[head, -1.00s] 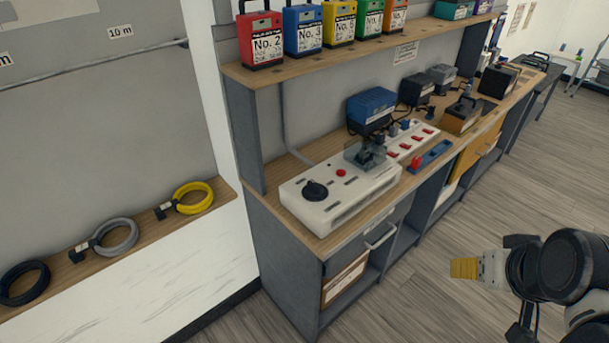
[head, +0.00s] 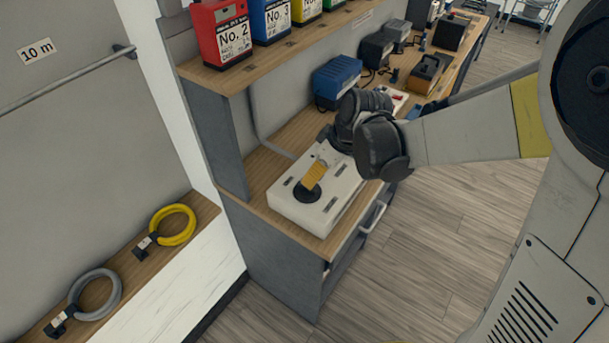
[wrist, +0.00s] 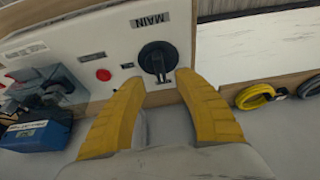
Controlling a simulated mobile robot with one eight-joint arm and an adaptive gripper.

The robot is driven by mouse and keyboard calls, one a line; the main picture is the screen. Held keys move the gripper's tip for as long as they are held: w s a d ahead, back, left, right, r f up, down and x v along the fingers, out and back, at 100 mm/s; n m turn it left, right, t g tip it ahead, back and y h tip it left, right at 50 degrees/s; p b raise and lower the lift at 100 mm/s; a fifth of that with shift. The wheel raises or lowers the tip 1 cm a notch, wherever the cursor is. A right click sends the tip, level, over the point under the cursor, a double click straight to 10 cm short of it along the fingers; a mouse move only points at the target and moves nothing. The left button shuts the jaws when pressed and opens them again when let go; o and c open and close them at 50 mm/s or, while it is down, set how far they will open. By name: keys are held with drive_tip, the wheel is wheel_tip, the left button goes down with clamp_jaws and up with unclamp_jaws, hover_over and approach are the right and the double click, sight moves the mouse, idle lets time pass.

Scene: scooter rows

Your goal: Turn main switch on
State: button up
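The main switch is a round black knob with a raised grip (wrist: 158,60), beside a "MAIN" label on a white control box (wrist: 110,45). In the head view the knob (head: 306,194) is on top of the box (head: 330,213), partly hidden by a yellow finger. My gripper (wrist: 160,80) is open, with its two yellow fingertips apart on either side of the knob's near edge and nothing held between them. In the head view my gripper (head: 315,175) is over the knob. I cannot tell whether it touches.
A red button (wrist: 103,75) and a blue charger (wrist: 38,132) are left of the knob in the wrist view. A shelf with a red No. 2 case (head: 221,33) overhangs the bench. Yellow (head: 173,225) and grey (head: 95,288) cables sit on the left ledge. The floor in front is clear.

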drive_tip(key=b+x, duration=0.2)
drive_tip(key=x, duration=0.4)
drive_tip(key=shift+w+a+f, duration=0.1)
drive_tip(key=shift+w+f, duration=0.05)
drive_tip(key=shift+f, duration=0.1)
clamp_jaws()
